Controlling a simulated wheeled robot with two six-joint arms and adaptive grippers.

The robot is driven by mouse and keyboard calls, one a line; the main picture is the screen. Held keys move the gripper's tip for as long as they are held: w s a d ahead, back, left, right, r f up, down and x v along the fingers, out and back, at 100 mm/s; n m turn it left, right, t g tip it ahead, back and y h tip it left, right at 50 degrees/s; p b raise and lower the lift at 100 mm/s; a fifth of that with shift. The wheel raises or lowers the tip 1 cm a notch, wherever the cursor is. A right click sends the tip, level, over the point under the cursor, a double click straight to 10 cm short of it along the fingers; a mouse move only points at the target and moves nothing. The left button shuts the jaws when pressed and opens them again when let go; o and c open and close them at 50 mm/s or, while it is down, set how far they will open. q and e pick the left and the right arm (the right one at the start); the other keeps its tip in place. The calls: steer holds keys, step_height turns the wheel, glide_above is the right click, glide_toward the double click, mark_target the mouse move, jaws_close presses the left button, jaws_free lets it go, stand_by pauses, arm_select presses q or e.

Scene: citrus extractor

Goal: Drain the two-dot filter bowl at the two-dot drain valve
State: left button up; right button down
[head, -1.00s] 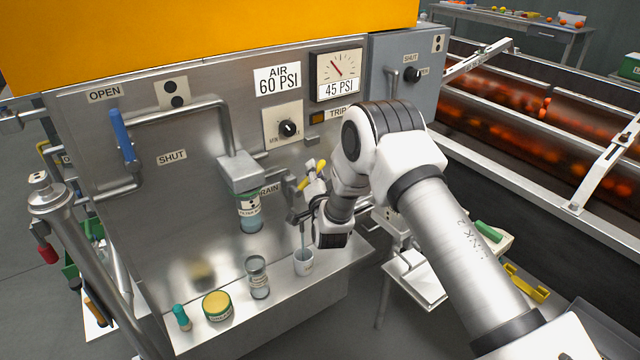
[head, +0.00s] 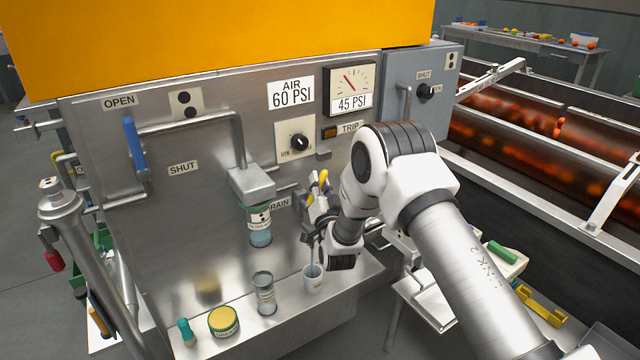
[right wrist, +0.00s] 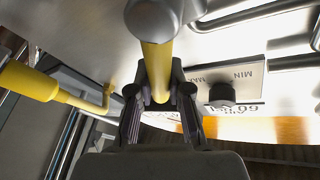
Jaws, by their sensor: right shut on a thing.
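The filter bowl (head: 260,236) hangs upright under a grey pipe block. It has a green collar, a label with two dark dots, and bluish contents. My right gripper (head: 320,200) is right of the bowl, shut on a yellow valve handle (head: 323,178). In the right wrist view, the dark fingers (right wrist: 158,108) close around this yellow handle (right wrist: 157,72). A white cup (head: 313,279) stands on the ledge below the gripper. A thin grey-blue line runs down into it; I cannot tell whether it is tube or liquid. The valve body is mostly hidden. My left gripper is not in view.
The steel ledge (head: 290,325) also holds a clear canister (head: 264,293), a yellow-lidded tin (head: 223,321) and a green-topped bottle (head: 187,332). A blue lever (head: 130,140) is at the upper left. Another yellow handle (right wrist: 28,82) sits left of the gripper in the wrist view.

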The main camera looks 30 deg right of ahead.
steer(key=shift+f, duration=0.1)
steer(key=c, duration=1.1)
jaws_free()
steer(key=v, duration=1.2)
